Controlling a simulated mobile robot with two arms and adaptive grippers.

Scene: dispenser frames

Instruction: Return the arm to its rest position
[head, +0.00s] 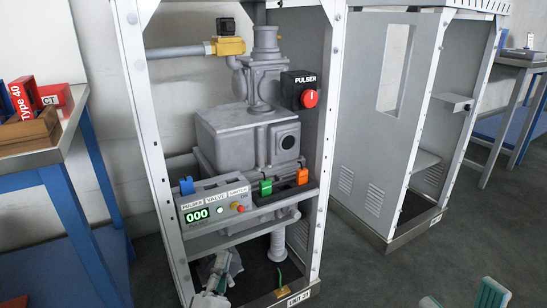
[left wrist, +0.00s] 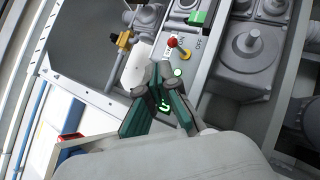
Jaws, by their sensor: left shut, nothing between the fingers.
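My left gripper (head: 217,270) is low in the head view, in front of the dispenser frame's lower opening and below the control panel (head: 212,208). In the left wrist view, its teal fingers (left wrist: 158,82) are together with nothing between them, and part of the panel shows behind them. The panel's green display (head: 198,215) reads 000. A red knob (head: 238,207) is at its right; it also shows in the left wrist view (left wrist: 172,42). My right gripper (head: 464,298) shows only as two separated teal fingertips at the bottom right edge; the rest is cut off.
The frame's white posts (head: 153,160) stand close around the panel. A side table (head: 40,158) with red boxes stands at left, and a second frame (head: 372,130) at right. Floor between them is clear.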

